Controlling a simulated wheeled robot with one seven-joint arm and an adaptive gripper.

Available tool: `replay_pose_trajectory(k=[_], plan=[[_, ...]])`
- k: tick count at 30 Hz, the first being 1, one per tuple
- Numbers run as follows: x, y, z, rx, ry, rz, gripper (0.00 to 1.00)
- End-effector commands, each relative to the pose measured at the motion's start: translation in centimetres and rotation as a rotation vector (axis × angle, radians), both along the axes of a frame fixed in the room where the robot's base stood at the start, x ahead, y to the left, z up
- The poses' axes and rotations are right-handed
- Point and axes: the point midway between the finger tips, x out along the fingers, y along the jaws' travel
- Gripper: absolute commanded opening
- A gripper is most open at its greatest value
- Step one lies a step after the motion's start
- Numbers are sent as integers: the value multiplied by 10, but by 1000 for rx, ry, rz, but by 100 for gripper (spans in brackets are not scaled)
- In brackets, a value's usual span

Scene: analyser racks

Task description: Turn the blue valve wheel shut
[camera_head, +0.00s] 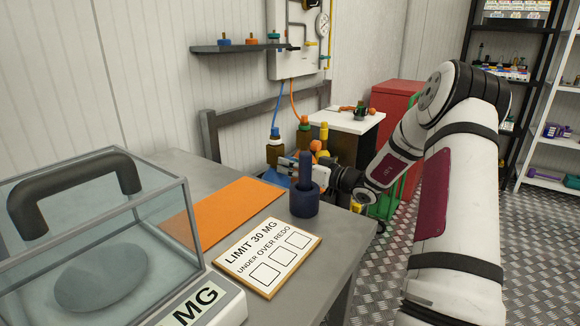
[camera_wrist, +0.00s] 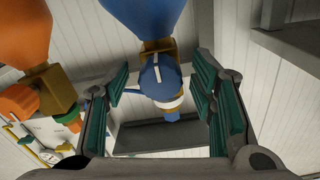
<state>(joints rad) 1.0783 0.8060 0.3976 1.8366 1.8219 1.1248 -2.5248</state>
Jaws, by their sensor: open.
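The blue valve wheel (camera_wrist: 160,78), round with a pale stripe across its face, shows in the wrist view between the teal-padded fingers of my gripper (camera_wrist: 163,84). A brass-coloured body is behind it and a large blue shape (camera_wrist: 152,18) above it. Gaps show between the wheel and both pads; I cannot tell how deep the wheel is between them. In the head view my gripper (camera_head: 306,172) is beyond the table's far edge, largely hidden by a dark blue handled object (camera_head: 304,192). The valve wheel cannot be made out clearly there.
An orange fitting (camera_wrist: 18,104) is left of my gripper in the wrist view. In the head view several bottles (camera_head: 274,151) stand near my gripper. The grey table (camera_head: 325,258) carries a clear-walled case (camera_head: 110,245), an orange mat (camera_head: 228,206) and a sign board (camera_head: 268,255).

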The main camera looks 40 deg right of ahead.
Motion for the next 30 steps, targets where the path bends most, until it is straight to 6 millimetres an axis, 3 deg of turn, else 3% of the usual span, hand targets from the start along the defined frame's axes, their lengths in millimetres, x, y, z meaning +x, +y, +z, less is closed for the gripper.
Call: replay_pose_trajectory(k=[12,19,30], plan=[[8,3,0,1,-1,0,51],[8,3,0,1,-1,0,2],[8,3,0,40,13,0,2]])
